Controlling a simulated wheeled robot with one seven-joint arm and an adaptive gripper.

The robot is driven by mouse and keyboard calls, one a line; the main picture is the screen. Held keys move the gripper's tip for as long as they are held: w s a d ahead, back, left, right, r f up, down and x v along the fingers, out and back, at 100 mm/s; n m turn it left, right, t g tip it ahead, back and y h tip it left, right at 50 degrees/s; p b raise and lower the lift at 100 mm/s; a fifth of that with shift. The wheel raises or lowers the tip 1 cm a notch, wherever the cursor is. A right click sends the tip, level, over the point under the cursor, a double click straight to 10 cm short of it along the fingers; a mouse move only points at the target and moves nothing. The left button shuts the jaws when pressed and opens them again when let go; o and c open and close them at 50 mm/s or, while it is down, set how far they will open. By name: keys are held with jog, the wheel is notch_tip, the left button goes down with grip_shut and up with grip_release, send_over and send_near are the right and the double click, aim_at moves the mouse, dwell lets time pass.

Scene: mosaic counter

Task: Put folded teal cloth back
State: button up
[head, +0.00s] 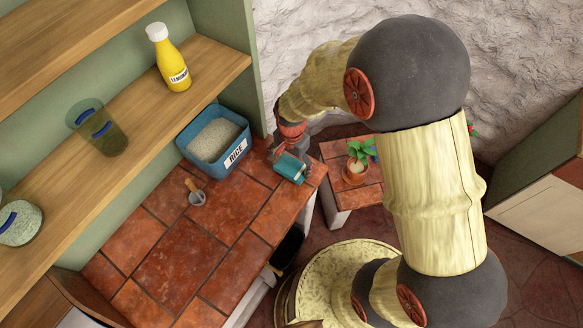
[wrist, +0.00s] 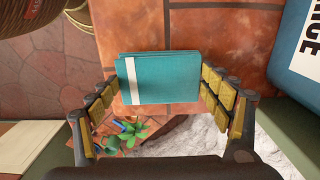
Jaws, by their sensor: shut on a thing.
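The folded teal cloth (head: 291,167) is a flat block with a white stripe, at the counter's right end near the rice bin. In the wrist view the cloth (wrist: 165,80) spans the space between the two yellow-padded fingers. My gripper (wrist: 160,76) is shut on it, one finger at each side. In the head view my gripper (head: 287,153) is partly hidden by its own wrist and the cloth. I cannot tell whether the cloth touches the tiled counter (head: 180,255) or hangs just above it.
A blue rice bin (head: 236,152) stands close to the left of the cloth. A small scoop (head: 195,195) lies on the counter. Wooden shelves hold a yellow lemonade bottle (head: 174,65), a green glass (head: 108,138) and a jar (head: 19,225). A potted plant (head: 356,170) stands on a lower tiled surface.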

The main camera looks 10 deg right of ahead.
jog(key=shift+f, duration=1)
jog(key=shift+f, duration=0.15)
jog(key=o, duration=1.1)
notch_tip(320, 180, up, 12)
jog(key=p, duration=0.1)
jog(key=shift+r, duration=0.25)
notch_tip(320, 180, up, 12)
jog(key=n+t, duration=0.2)
jog(key=n, duration=0.1)
send_over(292, 167)
jog(key=s+d, duration=0.4)
jog(key=s+d+r+n+t, duration=0.3)
jog(key=s+d+r+n, duration=0.2)
jog(key=s+r, duration=0.5)
jog(key=shift+s+r+n+t, duration=0.3)
jog(key=shift+s+n, duration=0.2)
jog(key=shift+s, duration=0.3)
